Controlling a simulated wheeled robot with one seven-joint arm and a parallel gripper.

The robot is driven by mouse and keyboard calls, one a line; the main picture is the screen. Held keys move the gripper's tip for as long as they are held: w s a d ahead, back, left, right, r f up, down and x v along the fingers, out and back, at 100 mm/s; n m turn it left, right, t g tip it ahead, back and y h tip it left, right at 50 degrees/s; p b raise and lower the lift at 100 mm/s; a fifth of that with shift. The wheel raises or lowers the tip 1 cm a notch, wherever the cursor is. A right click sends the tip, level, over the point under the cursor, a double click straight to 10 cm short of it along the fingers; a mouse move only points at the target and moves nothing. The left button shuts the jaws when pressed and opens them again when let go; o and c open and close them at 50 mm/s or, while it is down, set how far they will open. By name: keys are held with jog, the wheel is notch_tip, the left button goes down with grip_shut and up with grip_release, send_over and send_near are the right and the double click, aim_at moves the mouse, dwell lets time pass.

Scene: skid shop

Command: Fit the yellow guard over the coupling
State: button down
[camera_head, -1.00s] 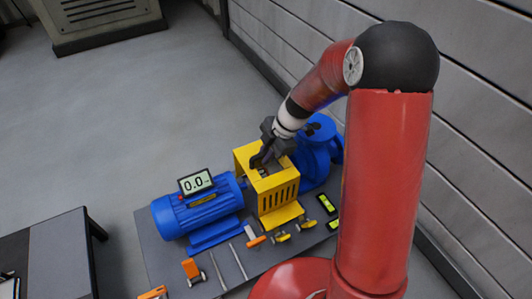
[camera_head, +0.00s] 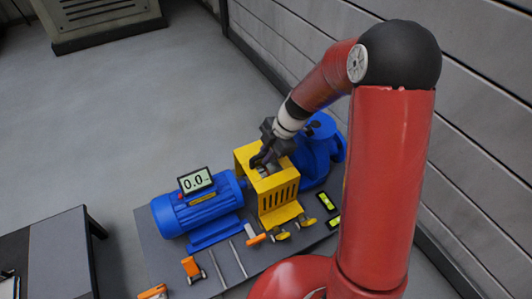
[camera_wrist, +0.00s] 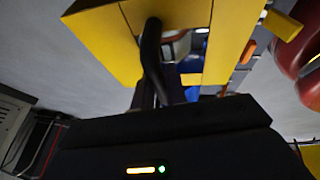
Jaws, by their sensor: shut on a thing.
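The yellow guard (camera_head: 278,198), a slotted box with a flange, sits between the blue motor (camera_head: 198,208) and the blue pump (camera_head: 318,152) in the head view. My gripper (camera_head: 263,161) is at the guard's top and is shut on it. In the wrist view the guard's yellow panels (camera_wrist: 105,45) fill the upper part, with a dark finger in front of them. The coupling is hidden by the guard, so I cannot tell whether the guard rests on the base or hangs just above it.
A grey base plate (camera_head: 165,262) carries the motor, with a display (camera_head: 196,181) reading 0.0 on top. Orange and yellow-handled tools and rods lie at its front. Small yellow-green levels (camera_head: 327,201) lie to the right. A dark table (camera_head: 48,250) stands at left; a panelled wall (camera_head: 470,110) is at right.

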jog(key=shift+f, duration=0.35)
dwell(0.6)
jog(key=c, duration=1.3)
grip_release()
jog(key=shift+c, duration=0.2)
jog(key=shift+o, duration=0.3)
jog(key=shift+f, duration=0.1)
jog(key=o, duration=0.4)
jog(key=shift+s, duration=0.1)
jog(key=shift+r+p, duration=1.9)
jog(key=shift+r, duration=2.2)
